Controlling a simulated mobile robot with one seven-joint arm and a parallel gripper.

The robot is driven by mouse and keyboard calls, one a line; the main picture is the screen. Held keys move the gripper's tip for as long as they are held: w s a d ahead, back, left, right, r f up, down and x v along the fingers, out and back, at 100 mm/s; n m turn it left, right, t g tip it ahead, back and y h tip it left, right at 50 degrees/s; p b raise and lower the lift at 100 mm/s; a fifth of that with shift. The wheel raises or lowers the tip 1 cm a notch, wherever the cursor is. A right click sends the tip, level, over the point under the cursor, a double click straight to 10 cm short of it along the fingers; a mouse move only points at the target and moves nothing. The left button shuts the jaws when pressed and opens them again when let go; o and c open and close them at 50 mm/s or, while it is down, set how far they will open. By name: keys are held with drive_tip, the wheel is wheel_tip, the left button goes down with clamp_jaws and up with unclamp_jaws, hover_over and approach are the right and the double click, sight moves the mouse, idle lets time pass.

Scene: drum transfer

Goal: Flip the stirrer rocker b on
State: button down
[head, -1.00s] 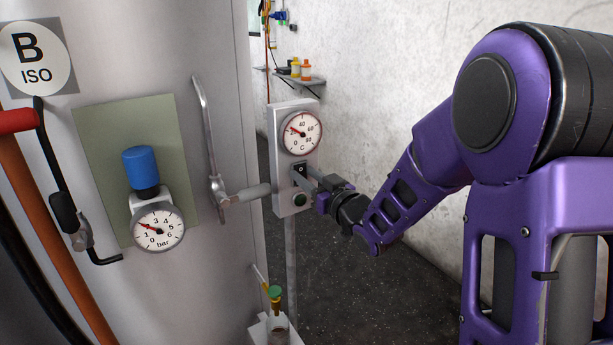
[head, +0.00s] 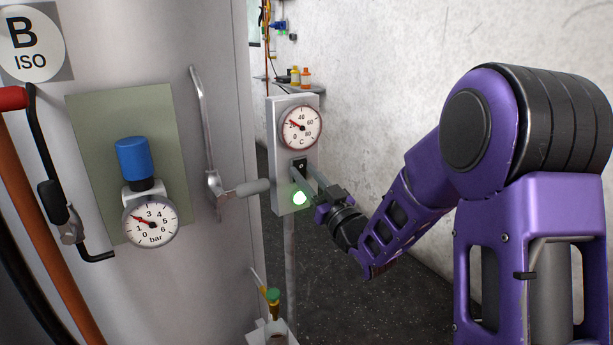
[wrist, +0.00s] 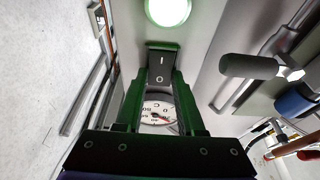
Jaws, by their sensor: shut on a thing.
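The stirrer rocker (head: 300,162) is a small black switch on a pale grey control box (head: 282,190), below a round temperature gauge (head: 300,127). In the wrist view the rocker (wrist: 160,66) shows its I and O marks. A round lamp (head: 300,198) under it glows green, and the lamp also shows in the wrist view (wrist: 168,10). My gripper (head: 302,176) is at the box front, shut on the rocker, with its two fingers on either side in the wrist view (wrist: 159,82). The fingers partly hide the rocker in the head view.
A lever with a grey grip (head: 252,187) sticks out just left of the box. A pressure gauge (head: 151,221) with a blue knob (head: 133,159) is on the panel farther left. Open floor lies right of the box.

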drive_tip(key=c, duration=0.5)
unclamp_jaws()
drive_tip(key=shift+p+v, duration=5.5)
drive_tip(key=shift+v, duration=3.15)
drive_tip(key=shift+r, duration=0.1)
